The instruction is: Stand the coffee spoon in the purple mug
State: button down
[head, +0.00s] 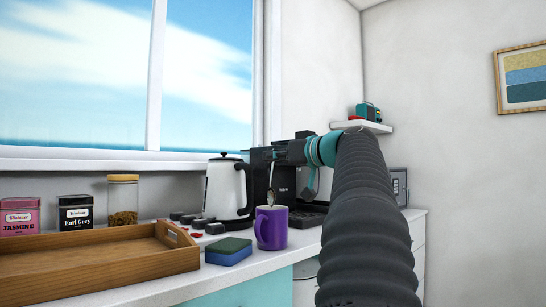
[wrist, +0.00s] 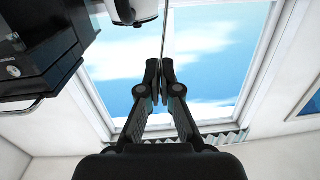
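The purple mug (head: 271,231) stands upright near the counter's front edge in the head view. My gripper (head: 271,155) is above it, with its fingers pressed together. It also shows in the wrist view (wrist: 160,75), shut on the thin handle of the coffee spoon (wrist: 165,35). In the head view the spoon (head: 270,196) hangs nearly upright, bowl down. Its lower end meets the mug's rim in the picture; I cannot tell whether the tip is inside. The mug's inside is hidden.
A blue-green sponge (head: 229,252) lies left of the mug. A wooden tray (head: 100,268), jars (head: 123,200) and a white kettle (head: 227,188) are further left and behind. A dark coffee machine (head: 285,180) stands behind the mug. The counter's front edge is close by.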

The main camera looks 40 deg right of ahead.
aim_at(274, 192)
jog(key=shift+f+b, duration=2.6)
jog(key=shift+f, duration=0.2)
jog(key=c, duration=1.2)
grip_release()
jog(key=shift+c, duration=0.2)
jog(key=shift+s, duration=0.1)
jog(key=s+d, duration=0.1)
jog(key=s, duration=1)
jog(key=shift+s+d+r, duration=0.25)
jog(key=shift+s+r, duration=0.05)
jog(key=shift+s, duration=0.05)
